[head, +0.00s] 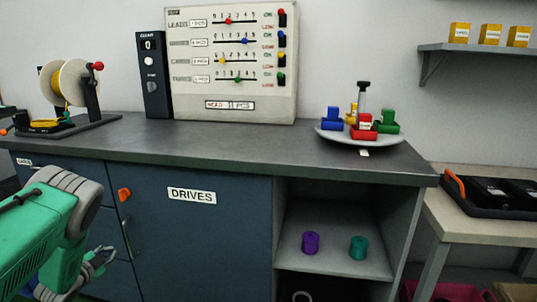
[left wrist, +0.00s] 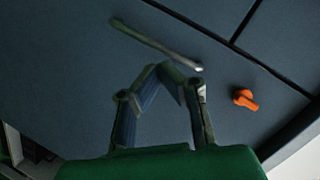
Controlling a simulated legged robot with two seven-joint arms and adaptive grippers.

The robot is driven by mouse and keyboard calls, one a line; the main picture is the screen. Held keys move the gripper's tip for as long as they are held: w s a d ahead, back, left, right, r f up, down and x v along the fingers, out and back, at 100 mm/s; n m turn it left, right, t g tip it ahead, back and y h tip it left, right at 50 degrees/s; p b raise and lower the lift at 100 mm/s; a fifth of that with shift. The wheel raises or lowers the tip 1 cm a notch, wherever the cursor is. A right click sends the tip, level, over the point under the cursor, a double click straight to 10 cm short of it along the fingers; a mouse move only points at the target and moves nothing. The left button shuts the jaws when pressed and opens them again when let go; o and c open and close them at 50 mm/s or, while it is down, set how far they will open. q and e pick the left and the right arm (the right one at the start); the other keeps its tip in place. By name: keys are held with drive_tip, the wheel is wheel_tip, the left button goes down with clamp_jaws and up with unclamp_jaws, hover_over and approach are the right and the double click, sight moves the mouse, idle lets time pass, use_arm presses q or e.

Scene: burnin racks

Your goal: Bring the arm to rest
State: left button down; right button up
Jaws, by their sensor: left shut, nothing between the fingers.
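My left arm (head: 45,230), green and grey, comes in from the left in the head view. Its gripper (head: 100,260) hangs low in front of the blue cabinet, left of the DRIVES door (head: 190,245). In the left wrist view the gripper (left wrist: 160,70) is shut and empty, its fingertips meeting. The tips are just below the door's bar handle (left wrist: 155,43) in that picture; I cannot tell whether they touch it. An orange latch knob (left wrist: 245,99) is to the right of the fingers, and it also shows in the head view (head: 124,194). My right gripper is not in view.
The grey counter (head: 230,145) carries a spool stand (head: 75,90), a slider board (head: 230,65) and a round tray (head: 330,135) of coloured bins. An open shelf (head: 335,250) holds purple (head: 310,242) and teal (head: 358,247) spools. A side table (head: 470,235) stands right.

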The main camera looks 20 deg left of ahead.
use_arm(q)
drive_tip(key=s+d+f+n+g+h+p, duration=0.15)
drive_tip(key=s+d, duration=0.25)
drive_tip(key=d, duration=0.4)
drive_tip(key=s+d+f+n+g+p, duration=0.1)
drive_tip(key=s+d+f+n+g, duration=0.2)
drive_tip(key=d, duration=0.5)
drive_tip(key=s+d+f+n+g+h+p, duration=0.1)
drive_tip(key=s+d+g, duration=0.1)
drive_tip(key=s+d, duration=0.45)
drive_tip(key=s+d+r+g+h+p, duration=0.1)
drive_tip(key=s+d+r+g, duration=0.1)
drive_tip(key=s+d, duration=0.7)
drive_tip(key=s+d+r+n+g+h+p, duration=0.1)
drive_tip(key=s+d+r+g, duration=0.2)
drive_tip(key=s+d, duration=0.6)
drive_tip(key=shift+s+g+p, duration=0.3)
drive_tip(key=shift+s+g, duration=0.65)
drive_tip(key=shift+g, duration=0.1)
drive_tip(key=shift+r+n, duration=0.1)
drive_tip(key=shift+n, duration=0.15)
